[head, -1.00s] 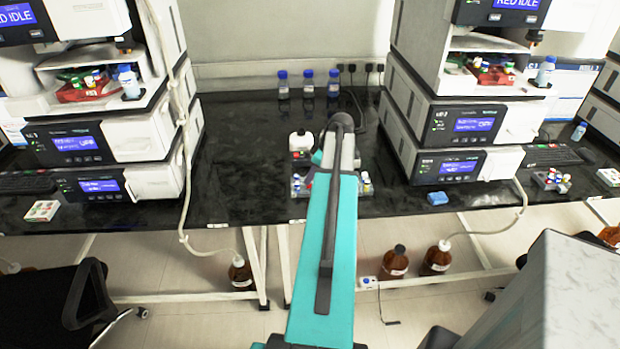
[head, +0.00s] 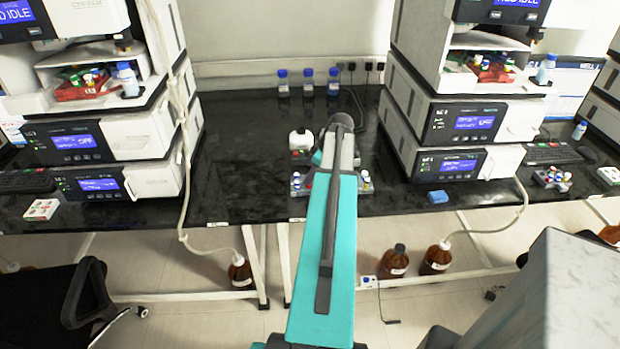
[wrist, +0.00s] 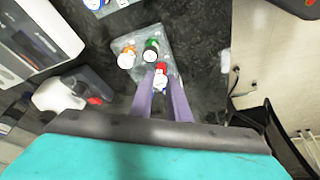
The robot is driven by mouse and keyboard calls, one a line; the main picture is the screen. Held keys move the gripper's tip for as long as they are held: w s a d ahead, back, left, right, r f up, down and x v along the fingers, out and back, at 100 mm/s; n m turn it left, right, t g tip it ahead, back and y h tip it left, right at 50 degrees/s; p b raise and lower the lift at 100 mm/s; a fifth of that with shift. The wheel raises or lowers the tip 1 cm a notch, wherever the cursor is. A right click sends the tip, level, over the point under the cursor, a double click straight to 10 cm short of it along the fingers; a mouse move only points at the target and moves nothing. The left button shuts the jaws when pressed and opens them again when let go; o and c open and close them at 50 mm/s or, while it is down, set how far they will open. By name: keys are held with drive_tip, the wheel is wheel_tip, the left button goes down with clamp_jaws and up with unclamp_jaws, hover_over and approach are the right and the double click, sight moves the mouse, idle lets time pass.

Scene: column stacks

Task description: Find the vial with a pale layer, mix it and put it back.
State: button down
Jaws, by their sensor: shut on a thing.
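In the wrist view my gripper (wrist: 161,92) is shut on a vial with a red cap (wrist: 161,69) and a white body, at the near corner of a grey rack (wrist: 119,43). I cannot tell whether the vial is seated or lifted slightly. An orange-capped vial (wrist: 127,58) and a green-capped vial (wrist: 151,49) stand in the same rack. No pale layer can be made out in any vial. In the head view my arm hides the gripper and most of the rack (head: 297,189).
A white device (wrist: 58,94) with a dark base stands left of the gripper; it also shows in the head view (head: 301,140). Another rack holds a blue-capped vial (wrist: 93,4). Instrument stacks (head: 468,122) flank the bench (head: 240,180). Its left middle is clear.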

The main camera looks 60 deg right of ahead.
drive_tip(key=shift+f+b, duration=0.4)
drive_tip(key=shift+f, duration=0.2)
idle(0.4)
drive_tip(key=c, duration=1.6)
unclamp_jaws()
drive_tip(key=o, duration=0.3)
drive_tip(key=shift+r, duration=0.1)
drive_tip(key=shift+r+p, duration=1.4)
drive_tip(key=shift+r, duration=1.55)
